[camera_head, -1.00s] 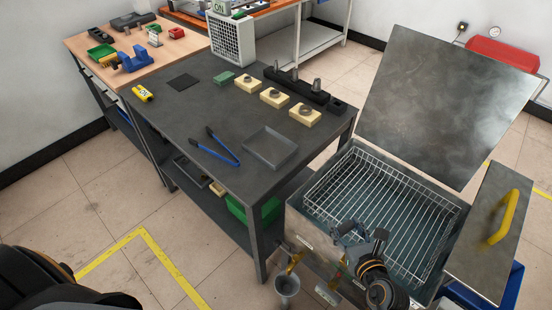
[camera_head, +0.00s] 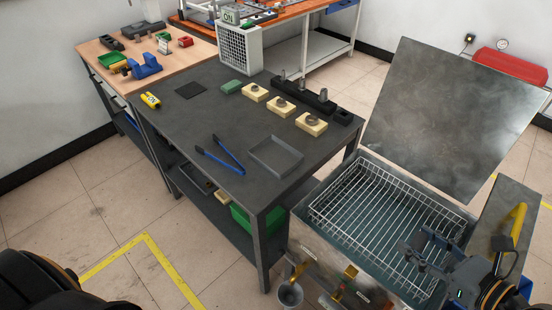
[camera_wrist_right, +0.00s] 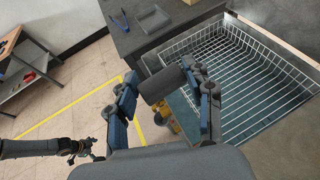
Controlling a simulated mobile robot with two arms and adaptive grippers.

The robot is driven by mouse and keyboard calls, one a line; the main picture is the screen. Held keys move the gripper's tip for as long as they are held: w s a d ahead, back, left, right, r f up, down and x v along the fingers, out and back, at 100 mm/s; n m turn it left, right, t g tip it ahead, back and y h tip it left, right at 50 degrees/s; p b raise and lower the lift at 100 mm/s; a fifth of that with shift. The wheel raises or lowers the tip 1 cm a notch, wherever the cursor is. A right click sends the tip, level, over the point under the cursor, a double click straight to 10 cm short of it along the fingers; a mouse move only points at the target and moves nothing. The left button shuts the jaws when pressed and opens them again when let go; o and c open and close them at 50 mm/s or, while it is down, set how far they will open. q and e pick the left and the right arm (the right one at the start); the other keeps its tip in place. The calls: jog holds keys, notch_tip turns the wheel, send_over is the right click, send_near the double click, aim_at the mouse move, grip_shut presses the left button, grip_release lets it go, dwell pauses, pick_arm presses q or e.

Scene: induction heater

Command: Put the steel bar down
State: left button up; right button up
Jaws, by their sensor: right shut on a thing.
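My right gripper (camera_head: 428,250) is at the right front of the wire basket (camera_head: 330,219) in the metal tank. In the right wrist view, my right gripper (camera_wrist_right: 165,88) is shut on the steel bar (camera_wrist_right: 160,85), a short dark grey cylinder lying crosswise between the fingers. The bar is held in the air, with the basket (camera_wrist_right: 237,75) beyond it to the right. In the head view I cannot make out the bar. My left gripper (camera_wrist_right: 84,150) shows small at lower left in the right wrist view; its finger state is unclear.
The raised lid (camera_head: 450,115) stands behind the tank, and a yellow handle (camera_head: 517,225) is at its right. The dark table (camera_head: 205,135) carries a shallow grey tray (camera_head: 275,156), blue tongs (camera_head: 220,155) and several pale blocks with rings. The table's front left is clear.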

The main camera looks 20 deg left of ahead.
jog(key=s+d+r+n, duration=0.1)
jog(key=s+d+r, duration=0.1)
jog(key=r, duration=0.3)
jog(key=shift+d+r+g+y, duration=0.25)
jog(key=shift+d+g+y, duration=0.15)
jog(key=shift+d, duration=0.5)
